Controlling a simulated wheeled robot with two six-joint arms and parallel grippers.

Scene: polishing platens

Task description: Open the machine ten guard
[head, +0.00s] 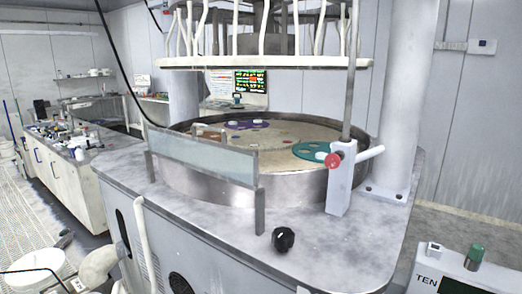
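A polishing machine with a round metal-rimmed platen (300,184) fills the middle of the head view. A clear, greenish guard panel (205,158) stands upright between two short grey posts along the platen's front left rim. A grey post (341,185) with a red knob (333,160) and a white bar (370,153) stands at the platen's right front. A box (470,270) marked "TEN" with a green button (474,256) is at the bottom right, partly cut off. Neither of my grippers is in view.
Teal (312,150) and purple (245,125) carrier discs lie on the platen. A white upper plate (265,62) with hanging tubes is above it. A black knob (283,239) sits on the deck.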

